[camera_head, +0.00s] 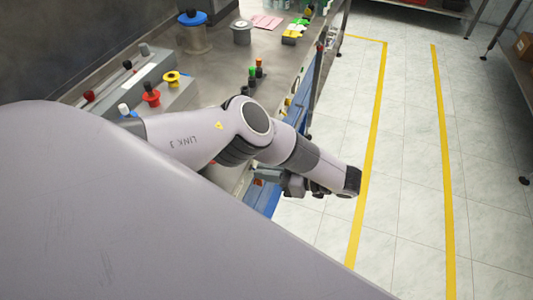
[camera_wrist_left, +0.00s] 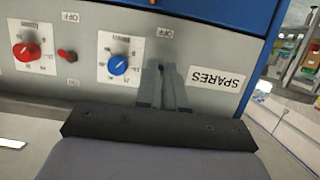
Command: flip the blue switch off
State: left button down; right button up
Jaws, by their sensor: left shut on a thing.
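The blue switch (camera_wrist_left: 161,68) is a small dark-blue lever on the grey panel (camera_wrist_left: 200,50), in the wrist view. Only a little of it shows between the fingertips of my left gripper (camera_wrist_left: 161,72), which is shut on it. An OFF label (camera_wrist_left: 165,33) sits on the panel just above it in the picture. The fingers hide the panel on the other side, so the lever's exact tilt cannot be told. In the head view my left arm reaches over the bench edge and its fingertips are hidden. My right gripper is not in view.
A blue knob (camera_wrist_left: 118,65), a red switch (camera_wrist_left: 67,55) and a red knob (camera_wrist_left: 27,51) are left of the fingers. A SPARES label (camera_wrist_left: 217,79) is to the right. The bench (camera_head: 225,67) holds several parts; the floor (camera_head: 405,180) is clear.

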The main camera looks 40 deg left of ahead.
pick_arm(q)
jog(key=shift+f, duration=0.1)
dwell(0.4)
jog(key=c, duration=1.2)
grip_release()
jog(key=shift+c, duration=0.2)
jog(key=shift+d, duration=0.15)
jog(key=b+v, duration=0.1)
jog(key=v, duration=0.6)
jog(key=shift+b, duration=0.3)
